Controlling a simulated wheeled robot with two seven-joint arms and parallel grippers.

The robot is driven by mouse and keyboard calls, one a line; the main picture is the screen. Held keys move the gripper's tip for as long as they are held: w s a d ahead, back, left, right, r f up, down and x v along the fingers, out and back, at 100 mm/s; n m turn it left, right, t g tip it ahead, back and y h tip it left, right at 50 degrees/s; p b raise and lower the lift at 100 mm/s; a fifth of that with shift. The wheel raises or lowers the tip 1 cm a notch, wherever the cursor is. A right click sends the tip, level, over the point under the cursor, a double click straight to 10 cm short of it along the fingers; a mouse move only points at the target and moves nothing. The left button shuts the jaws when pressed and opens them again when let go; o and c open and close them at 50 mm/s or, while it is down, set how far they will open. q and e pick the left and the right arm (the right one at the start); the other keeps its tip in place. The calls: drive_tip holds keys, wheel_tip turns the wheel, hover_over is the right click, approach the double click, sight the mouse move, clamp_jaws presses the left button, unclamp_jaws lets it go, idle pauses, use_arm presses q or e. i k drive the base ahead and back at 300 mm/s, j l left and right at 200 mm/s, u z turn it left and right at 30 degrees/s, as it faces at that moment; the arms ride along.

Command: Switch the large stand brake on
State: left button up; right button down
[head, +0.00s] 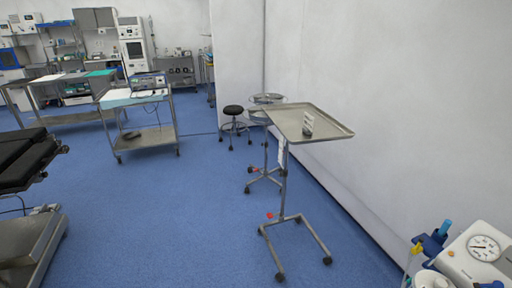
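The large stand (284,185) is a metal instrument stand on a wheeled, forked base, right of centre in the head view. A small red part, seemingly the brake pedal (270,215), shows low by the base, left of the post. It is too small to tell whether it is on or off. Neither of my grippers is in view.
A smaller stand with round basins (267,98) and a red part (252,169) is just behind, with a black stool (233,110) beyond. A wall is close on the right. Blue floor (170,220) is clear left of the stand.

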sight(270, 215)
drive_tip(key=i, duration=2.3)
drive_tip(key=i+z, duration=0.2)
drive_tip(key=i+j, duration=0.05)
